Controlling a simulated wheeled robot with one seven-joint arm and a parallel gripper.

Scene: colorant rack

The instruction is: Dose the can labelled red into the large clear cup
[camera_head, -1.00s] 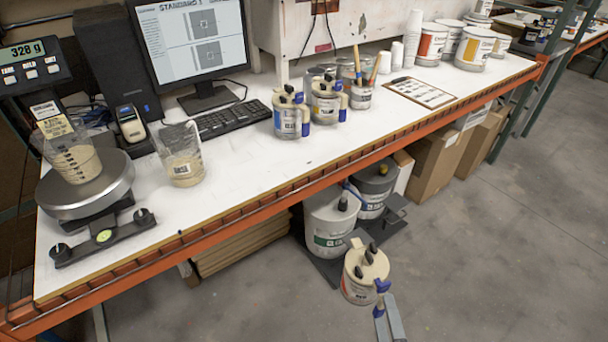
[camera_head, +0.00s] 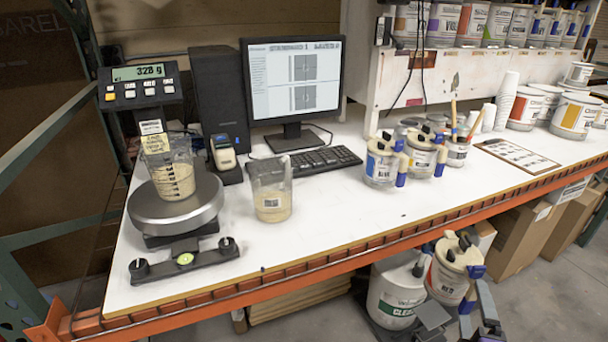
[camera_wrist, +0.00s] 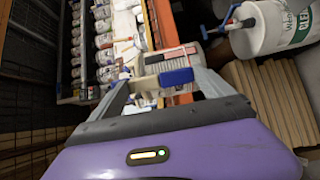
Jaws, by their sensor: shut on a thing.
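My gripper (camera_head: 474,288) is shut on the handle of a cream-lidded can (camera_head: 447,283) with an orange-red label, too small to read surely. The can hangs upright in front of the bench edge, above the floor. In the wrist view, the fingers (camera_wrist: 168,84) close around its handle with a blue clip (camera_wrist: 176,76). A clear graduated cup (camera_head: 172,184) with beige contents stands on the round scale pan (camera_head: 160,212), and the display (camera_head: 137,72) reads 328 g. A second clear cup (camera_head: 270,202) with beige contents stands on the bench, right of the scale. I cannot tell which is larger.
The white bench (camera_head: 330,225) has an orange front rail (camera_head: 230,303). Two handled cans (camera_head: 383,162) and a brush pot (camera_head: 457,153) stand behind the rail. A monitor (camera_head: 292,78) and keyboard (camera_head: 308,163) are behind the second cup. A large white container (camera_head: 393,303) stands below the bench.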

